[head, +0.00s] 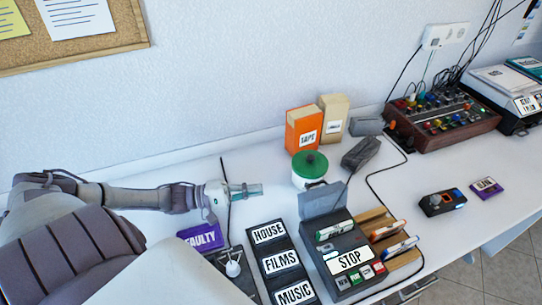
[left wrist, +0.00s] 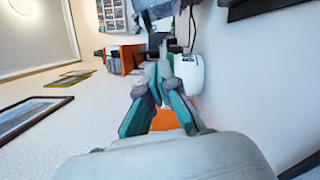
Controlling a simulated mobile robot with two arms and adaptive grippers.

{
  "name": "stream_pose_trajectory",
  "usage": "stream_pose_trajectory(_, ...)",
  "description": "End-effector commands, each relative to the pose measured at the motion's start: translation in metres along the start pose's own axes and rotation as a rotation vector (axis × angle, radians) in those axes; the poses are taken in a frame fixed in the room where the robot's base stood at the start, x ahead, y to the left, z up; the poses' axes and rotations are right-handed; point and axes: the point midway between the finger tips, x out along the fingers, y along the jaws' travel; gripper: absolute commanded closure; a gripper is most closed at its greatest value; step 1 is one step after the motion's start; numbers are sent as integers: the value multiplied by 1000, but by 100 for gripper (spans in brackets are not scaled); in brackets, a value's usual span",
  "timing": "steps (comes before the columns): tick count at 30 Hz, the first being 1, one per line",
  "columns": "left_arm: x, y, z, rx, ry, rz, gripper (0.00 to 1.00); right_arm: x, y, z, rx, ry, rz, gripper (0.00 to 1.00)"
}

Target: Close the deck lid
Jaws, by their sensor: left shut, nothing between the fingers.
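The dark grey deck (head: 345,250) stands on the table at the right of centre in the head view, with a white STOP label and small coloured keys at its front. Its grey lid (head: 322,199) stands raised at the back of the deck, open. My left gripper (head: 258,190) is shut and empty, in the air to the left of the lid and apart from it. In the left wrist view its teal fingers (left wrist: 164,62) come together at the tips. I cannot clearly tell the deck in that view. My right gripper is not in view.
A white pot with a green lid (head: 310,165) stands behind the deck. A HOUSE, FILMS, MUSIC panel (head: 280,262) lies left of it, and a wooden rack (head: 383,238) with cases stands right. An orange box (head: 304,128) is at the wall. The table at far right holds a mixer (head: 442,121).

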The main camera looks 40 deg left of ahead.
Motion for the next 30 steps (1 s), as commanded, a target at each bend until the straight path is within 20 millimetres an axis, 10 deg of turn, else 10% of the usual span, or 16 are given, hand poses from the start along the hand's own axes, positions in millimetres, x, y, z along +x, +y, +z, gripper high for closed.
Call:
stream_pose_trajectory(13,93,4,1,1,-1,6,100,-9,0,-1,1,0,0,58)
stream_pose_trajectory(30,99,1,40,0,0,0,100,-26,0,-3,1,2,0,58)
